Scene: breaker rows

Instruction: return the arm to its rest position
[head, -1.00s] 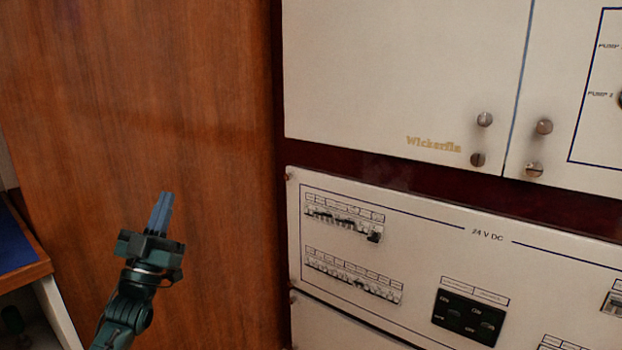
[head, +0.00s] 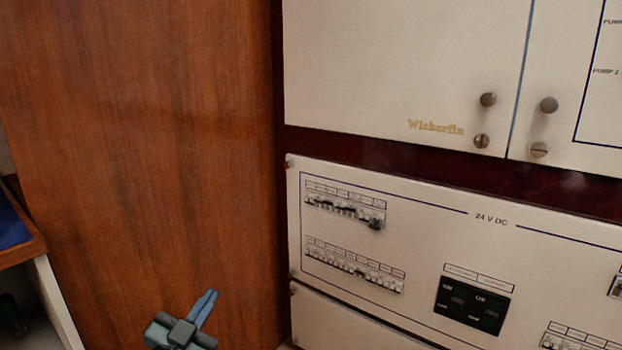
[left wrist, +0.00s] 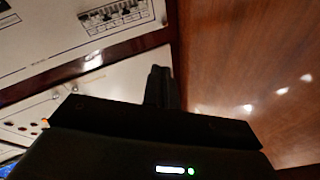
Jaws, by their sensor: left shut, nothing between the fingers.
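My left gripper (head: 205,306) is low in the head view, in front of the brown wood panel (head: 150,150) and left of the white 24 V DC breaker panel (head: 400,290). Its fingers are shut with nothing between them and touch nothing that I can see. In the left wrist view the shut fingers (left wrist: 159,88) stand out dark, between the white panels and the wood. My right gripper is in neither view.
The breaker panel carries an upper breaker row (head: 343,208), a lower breaker row (head: 353,266) and a black switch block (head: 472,304). White cabinet doors with round knobs (head: 488,100) are above. A blue-topped shelf (head: 12,225) is at the left edge.

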